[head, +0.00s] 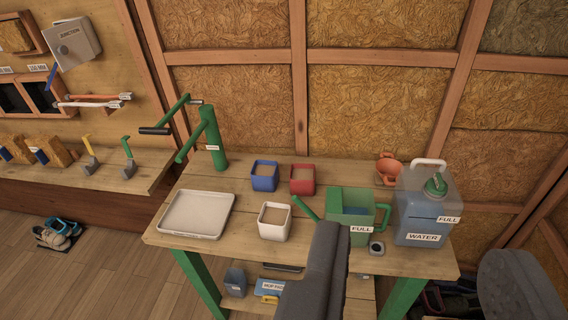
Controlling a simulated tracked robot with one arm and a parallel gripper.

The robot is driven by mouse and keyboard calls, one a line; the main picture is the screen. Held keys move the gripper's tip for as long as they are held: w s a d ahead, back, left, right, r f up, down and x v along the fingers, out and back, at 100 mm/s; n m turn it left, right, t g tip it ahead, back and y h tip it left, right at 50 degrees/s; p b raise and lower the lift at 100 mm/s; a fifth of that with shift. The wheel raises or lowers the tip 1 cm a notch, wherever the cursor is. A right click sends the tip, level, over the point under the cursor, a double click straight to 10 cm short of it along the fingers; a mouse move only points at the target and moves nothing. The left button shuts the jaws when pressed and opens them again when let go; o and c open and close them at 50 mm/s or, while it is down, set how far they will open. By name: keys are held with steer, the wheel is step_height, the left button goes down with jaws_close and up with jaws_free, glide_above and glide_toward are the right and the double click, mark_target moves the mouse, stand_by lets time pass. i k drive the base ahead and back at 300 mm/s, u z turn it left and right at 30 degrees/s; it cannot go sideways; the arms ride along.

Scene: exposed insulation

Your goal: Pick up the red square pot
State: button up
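The red square pot (302,180) stands upright on the wooden workbench, behind its middle, and looks filled with brown material. A blue square pot (264,176) stands just left of it, and a white square pot (274,222) stands in front. My gripper (418,245) is at the lower right, nearer the camera than the pots. Its two grey fingers are spread wide apart, with nothing seen held between them. The left finger covers part of the bench's front edge. The red pot is beyond the fingers, up and to the left, and not touched.
A green watering can (355,213) stands right of the red pot, its spout pointing left. A white tray (197,213) and a green post (213,140) are left. Insulated wall stands behind.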

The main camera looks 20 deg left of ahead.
mark_target(302, 176)
steer(key=u, duration=0.25)
steer(key=i, duration=1.3)
steer(key=u, duration=0.3)
